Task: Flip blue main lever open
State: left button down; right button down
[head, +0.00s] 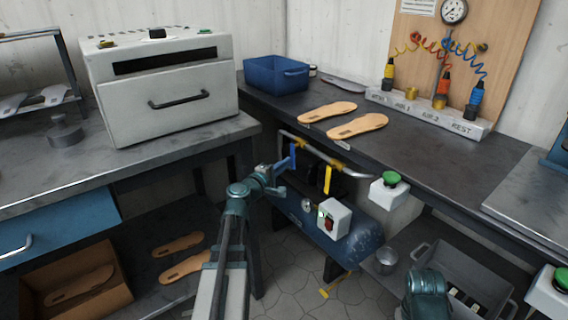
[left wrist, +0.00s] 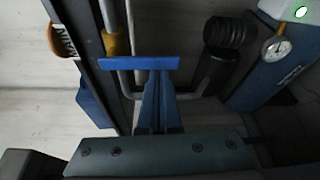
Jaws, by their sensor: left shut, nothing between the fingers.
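The blue main lever (head: 293,156) hangs crosswise to the grey pipe (head: 352,174) under the bench edge. In the left wrist view the lever (left wrist: 140,63) is a flat blue bar across the fingertips, beside a brass valve body (left wrist: 117,42) and a round tag reading MAIN (left wrist: 64,41). My left gripper (head: 280,166) is shut and empty, its tips at the lever; I cannot tell whether they touch it. The fingers also show in the left wrist view (left wrist: 157,100). My right gripper is out of view; only part of that arm shows at the bottom right.
A yellow lever (head: 327,179) hangs to the right on the same pipe. Below are a blue tank (head: 352,245) and a switch box (head: 334,219). The dark bench (head: 440,160) above carries orange soles (head: 357,126). A green-button box (head: 389,190) sits at its front edge.

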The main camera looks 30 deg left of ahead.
aim_at(293, 166)
pick_arm(q)
jog(key=n+p, duration=0.1)
jog(key=d+n+p, duration=0.1)
jog(key=s+d+n+g+p, duration=0.1)
jog(key=shift+d+r+h, duration=0.1)
jog(key=shift+r+h, duration=0.2)
jog(key=n+p, duration=0.1)
jog(key=d+n+g+p, duration=0.1)
jog(key=r+n+h+p, duration=0.1)
jog(key=n, duration=0.1)
jog(key=shift+s+d+g, duration=0.3)
jog(key=shift+d, duration=0.1)
jog(key=r+n+p, duration=0.1)
jog(key=d+r+n+g+h+p, duration=0.1)
jog(key=n+p, duration=0.1)
jog(key=s+d+n+h+p, duration=0.1)
jog(key=shift+r+n+g, duration=0.3)
jog(key=shift+r+n, duration=0.1)
jog(key=shift+r, duration=0.1)
jog(key=shift+p, duration=0.3)
